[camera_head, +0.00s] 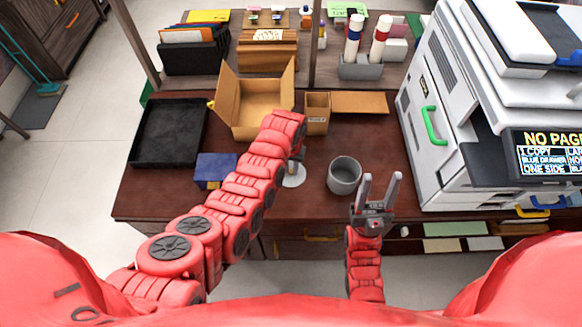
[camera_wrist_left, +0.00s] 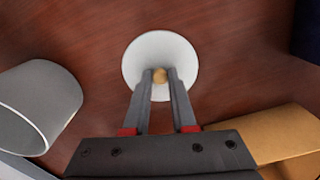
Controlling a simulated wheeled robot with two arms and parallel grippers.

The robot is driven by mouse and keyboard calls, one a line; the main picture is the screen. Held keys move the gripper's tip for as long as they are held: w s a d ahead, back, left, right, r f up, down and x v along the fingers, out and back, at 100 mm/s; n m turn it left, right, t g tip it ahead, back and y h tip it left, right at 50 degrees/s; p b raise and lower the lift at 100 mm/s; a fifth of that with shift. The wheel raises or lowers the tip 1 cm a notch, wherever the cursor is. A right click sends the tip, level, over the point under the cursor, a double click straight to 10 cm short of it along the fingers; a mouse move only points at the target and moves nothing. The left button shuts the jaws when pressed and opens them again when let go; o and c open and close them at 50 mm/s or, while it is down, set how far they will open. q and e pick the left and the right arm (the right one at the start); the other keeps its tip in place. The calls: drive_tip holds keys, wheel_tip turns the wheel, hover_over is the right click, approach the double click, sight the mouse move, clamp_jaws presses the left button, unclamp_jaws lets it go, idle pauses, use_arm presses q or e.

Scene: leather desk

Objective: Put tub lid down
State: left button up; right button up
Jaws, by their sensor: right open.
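The tub lid (camera_head: 294,177) is a round white disc near the desk's front edge, left of the grey tub. In the left wrist view the lid (camera_wrist_left: 160,50) has a small brass knob (camera_wrist_left: 160,75) at its middle. My left gripper (camera_wrist_left: 160,77) is over the lid, its two fingers close against either side of the knob. I cannot tell whether the lid touches the desk or is just above it. The grey tub (camera_head: 344,176) stands upright and open; it also shows in the left wrist view (camera_wrist_left: 40,105). My right gripper (camera_head: 377,188) is open and empty, right of the tub.
An open cardboard box (camera_head: 240,112) and a small brown box (camera_head: 317,112) stand behind the lid. A blue box (camera_head: 214,168) and a black tray (camera_head: 165,135) are to the left. A large printer (camera_head: 430,165) bounds the right side. Bare desk (camera_head: 385,150) lies between tub and printer.

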sight(291, 170)
use_arm(q)
drive_tip(key=o, duration=0.4)
drive_tip(key=shift+r+p, duration=0.3)
drive_tip(key=shift+w+r+b, duration=0.1)
drive_tip(key=shift+r+b, duration=0.25)
drive_tip(key=shift+r, duration=0.05)
wheel_tip(291, 170, up, 11)
drive_tip(key=shift+p, duration=0.4)
